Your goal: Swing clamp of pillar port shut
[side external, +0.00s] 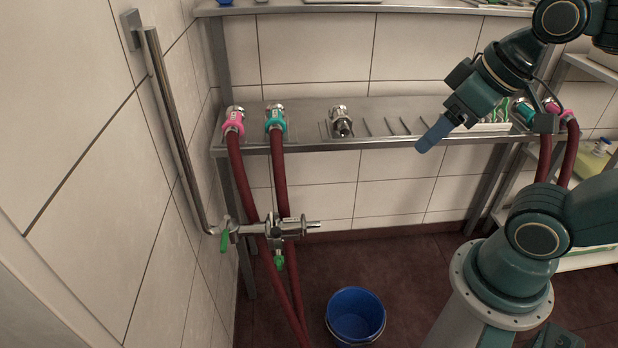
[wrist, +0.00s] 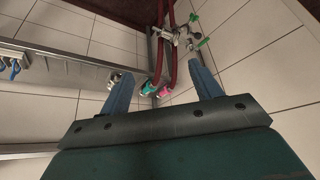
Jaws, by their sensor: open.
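A metal pipe fitting (side external: 275,229) with green handles stands out from the foot of a steel wall pipe (side external: 175,130), at the left; which part is the clamp, and whether it is open, is too small to tell. A short bare stub points right from it. In the wrist view the fitting (wrist: 180,37) shows at the top, beyond my fingers. My gripper (side external: 434,134) has blue fingers and is at the upper right, well apart from the fitting. In the wrist view its fingers (wrist: 162,88) are spread wide with nothing between them.
Red hoses with pink (side external: 233,126) and teal (side external: 275,122) collars hang from a steel shelf (side external: 375,110) and pass behind the fitting. A bare metal coupling (side external: 341,122) sits mid-shelf. A blue bucket (side external: 356,316) stands on the floor. Open air lies between my gripper and the fitting.

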